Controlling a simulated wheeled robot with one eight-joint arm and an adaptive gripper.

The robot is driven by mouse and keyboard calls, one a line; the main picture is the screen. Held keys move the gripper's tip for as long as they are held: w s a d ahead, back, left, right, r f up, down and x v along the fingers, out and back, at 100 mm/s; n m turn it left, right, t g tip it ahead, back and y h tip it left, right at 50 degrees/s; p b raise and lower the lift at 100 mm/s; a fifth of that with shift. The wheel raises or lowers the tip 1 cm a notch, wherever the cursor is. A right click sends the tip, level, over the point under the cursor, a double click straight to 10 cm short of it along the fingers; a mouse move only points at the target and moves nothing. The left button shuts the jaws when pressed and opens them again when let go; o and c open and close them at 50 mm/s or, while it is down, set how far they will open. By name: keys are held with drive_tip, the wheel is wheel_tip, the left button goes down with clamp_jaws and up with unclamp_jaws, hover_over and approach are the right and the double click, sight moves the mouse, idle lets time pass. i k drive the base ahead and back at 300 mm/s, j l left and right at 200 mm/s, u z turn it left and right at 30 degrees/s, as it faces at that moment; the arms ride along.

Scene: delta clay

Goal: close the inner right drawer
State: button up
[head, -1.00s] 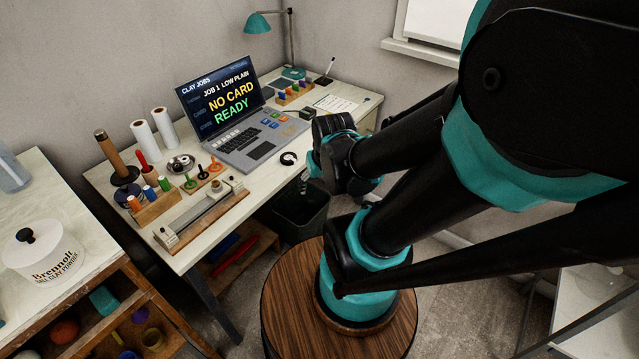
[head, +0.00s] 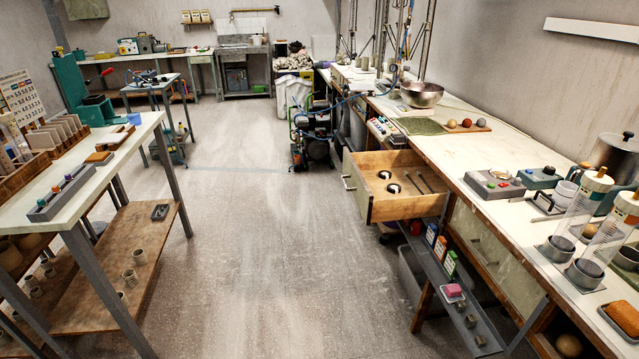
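A wooden drawer (head: 405,208) stands pulled out from the long bench on the right in the head view. Its pale front (head: 350,186) with a handle faces left toward the aisle. Two round cup-like things (head: 393,188) and two thin dark tools (head: 427,180) lie inside it. Nearer me, a pale panel with a handle (head: 478,240) sits flush in the same bench. I cannot tell from the picture which drawer is the inner right one. My gripper is not in view.
The right bench (head: 450,150) carries a metal bowl (head: 421,94), balls and clear cylinders. A low shelf (head: 440,268) with small boxes juts out below the drawer. A table (head: 90,165) stands left. The speckled floor (head: 260,240) between is clear.

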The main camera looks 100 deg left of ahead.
sight(375, 205)
drive_tip(key=u, duration=3.35)
drive_tip(key=i+j+z, duration=0.1)
drive_tip(key=i+j, duration=0.25)
drive_tip(key=i+j+z, duration=0.1)
drive_tip(key=i+j, duration=0.25)
drive_tip(key=j, duration=0.2)
